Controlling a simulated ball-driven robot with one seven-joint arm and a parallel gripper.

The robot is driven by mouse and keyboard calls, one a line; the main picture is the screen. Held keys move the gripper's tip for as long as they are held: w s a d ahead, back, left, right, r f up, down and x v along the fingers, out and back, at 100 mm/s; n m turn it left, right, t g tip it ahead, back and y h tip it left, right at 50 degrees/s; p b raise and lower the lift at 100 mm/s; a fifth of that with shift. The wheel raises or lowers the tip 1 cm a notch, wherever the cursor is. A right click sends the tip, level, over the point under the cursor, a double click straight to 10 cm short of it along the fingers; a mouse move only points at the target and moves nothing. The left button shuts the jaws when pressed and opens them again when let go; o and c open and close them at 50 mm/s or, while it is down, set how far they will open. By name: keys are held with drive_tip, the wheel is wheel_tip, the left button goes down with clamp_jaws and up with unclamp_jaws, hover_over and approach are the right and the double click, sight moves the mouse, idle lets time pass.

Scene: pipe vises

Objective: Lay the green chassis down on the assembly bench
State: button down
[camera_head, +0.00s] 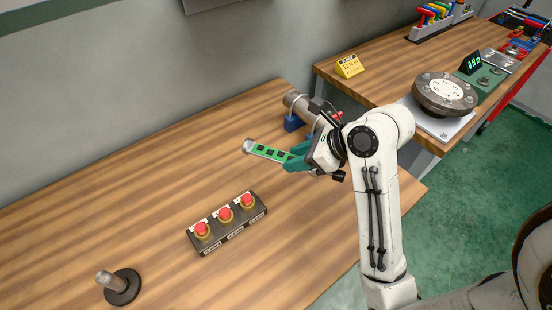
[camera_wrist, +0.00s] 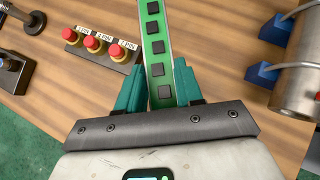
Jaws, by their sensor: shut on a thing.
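The green chassis (camera_head: 269,153) is a narrow green strip with a row of black squares and a grey round end. My gripper (camera_head: 296,160) is shut on its near end in the head view. In the wrist view the chassis (camera_wrist: 154,45) runs up between the two teal fingers of my gripper (camera_wrist: 161,88) and leaves the top of the picture. The assembly bench (camera_head: 150,180) is the wooden top below it. The chassis appears held above the wood; the exact gap cannot be told.
A black box with three red buttons (camera_head: 226,222) stands on the bench, left of the chassis in the wrist view. A metal pipe in blue vises (camera_head: 293,122) is behind my gripper. A post on a round base (camera_head: 121,287) stands front left. Bare wood lies around.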

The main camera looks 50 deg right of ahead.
drive_tip(key=w+d+f, duration=0.3)
drive_tip(key=w+f, duration=0.1)
drive_tip(key=w+d+f, duration=0.3)
drive_tip(key=w+d, duration=0.1)
drive_tip(key=shift+f, duration=0.35)
drive_tip(key=shift+w+d+f, duration=0.35)
drive_tip(key=shift+f, duration=1.85)
drive_tip(key=c, duration=0.7)
unclamp_jaws()
drive_tip(key=shift+f, duration=0.1)
drive_tip(key=shift+c, duration=0.2)
